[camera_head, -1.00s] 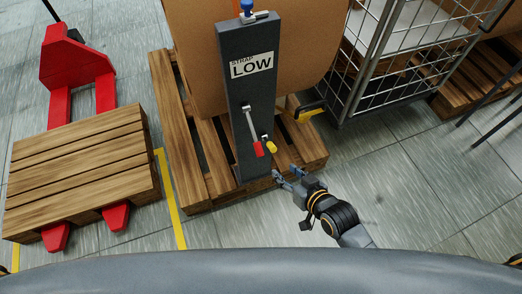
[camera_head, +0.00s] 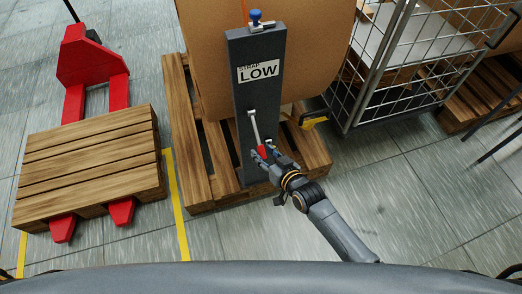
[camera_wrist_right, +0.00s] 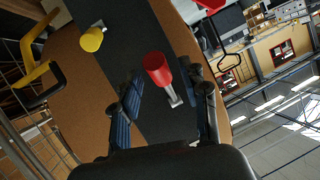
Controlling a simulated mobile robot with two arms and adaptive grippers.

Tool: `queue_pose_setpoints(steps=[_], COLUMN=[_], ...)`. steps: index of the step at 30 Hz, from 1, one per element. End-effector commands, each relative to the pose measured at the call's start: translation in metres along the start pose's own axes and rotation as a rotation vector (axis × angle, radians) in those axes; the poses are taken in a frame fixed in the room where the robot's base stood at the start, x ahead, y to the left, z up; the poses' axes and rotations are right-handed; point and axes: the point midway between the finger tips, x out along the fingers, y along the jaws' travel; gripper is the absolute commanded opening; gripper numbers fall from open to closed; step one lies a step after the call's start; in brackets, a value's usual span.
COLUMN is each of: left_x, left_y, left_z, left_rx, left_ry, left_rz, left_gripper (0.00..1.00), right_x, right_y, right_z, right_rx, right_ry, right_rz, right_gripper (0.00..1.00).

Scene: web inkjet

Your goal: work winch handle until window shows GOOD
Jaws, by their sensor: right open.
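The dark winch post (camera_head: 257,60) stands in front of a large brown roll on a pallet. Its window (camera_head: 258,71) reads "STRAP LOW". The winch handle, a grey crank arm (camera_head: 255,128) with a red grip (camera_head: 262,152), hangs down from the post's face. My right gripper (camera_head: 265,158) is at the red grip. In the right wrist view the gripper (camera_wrist_right: 165,105) is open, with the red grip (camera_wrist_right: 156,66) showing between and beyond its fingers. A yellow knob (camera_wrist_right: 92,40) is to the left there. My left gripper is out of view.
A blue knob (camera_head: 255,16) tops the post. A yellow-handled part (camera_head: 314,121) sticks out right of it. A wire cage cart (camera_head: 375,85) stands at the right; a red pallet jack (camera_head: 88,60) with a pallet (camera_head: 85,160) is at the left. Floor in front is clear.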

Motion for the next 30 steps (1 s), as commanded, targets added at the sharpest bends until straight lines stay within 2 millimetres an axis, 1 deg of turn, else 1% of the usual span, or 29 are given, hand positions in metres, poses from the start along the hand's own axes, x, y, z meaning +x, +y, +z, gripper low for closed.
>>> queue_pose_setpoints(steps=[1, 3, 6, 9, 16, 17, 18, 20, 21, 23, 30], left_x=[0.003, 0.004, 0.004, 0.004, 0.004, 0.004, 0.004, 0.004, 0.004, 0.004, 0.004], left_y=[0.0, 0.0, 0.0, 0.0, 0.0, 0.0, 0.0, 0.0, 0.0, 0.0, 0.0], left_z=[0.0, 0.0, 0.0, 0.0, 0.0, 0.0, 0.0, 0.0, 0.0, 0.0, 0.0], left_rx=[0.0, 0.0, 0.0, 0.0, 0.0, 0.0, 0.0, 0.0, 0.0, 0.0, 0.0], left_ry=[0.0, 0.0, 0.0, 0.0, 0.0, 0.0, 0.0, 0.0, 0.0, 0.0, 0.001], left_rz=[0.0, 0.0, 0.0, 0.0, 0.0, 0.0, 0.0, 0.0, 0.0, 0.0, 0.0], left_gripper=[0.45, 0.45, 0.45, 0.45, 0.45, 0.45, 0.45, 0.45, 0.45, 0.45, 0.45], right_x=[0.008, 0.016, 0.022, 0.025, 0.025, 0.025, 0.025, 0.025, 0.025, 0.025, 0.025], right_y=[0.0, 0.0, 0.0, 0.0, 0.0, 0.0, 0.0, 0.0, 0.0, 0.0, 0.0], right_z=[0.001, 0.001, 0.001, 0.0, 0.0, 0.0, 0.0, 0.0, 0.0, 0.0, 0.0], right_rx=[0.0, 0.0, 0.0, 0.0, 0.0, 0.001, 0.001, 0.001, 0.001, 0.001, 0.001], right_ry=[0.0, 0.0, -0.001, 0.0, 0.0, 0.0, 0.0, -0.001, -0.001, -0.001, -0.001], right_rz=[0.0, 0.0, 0.0, 0.0, 0.0, 0.0, 0.0, 0.0, 0.0, 0.0, 0.0], right_gripper=[0.45, 0.45, 0.45, 0.45, 0.45, 0.4, 0.32, 0.2, 0.12, 0.0, 0.0])
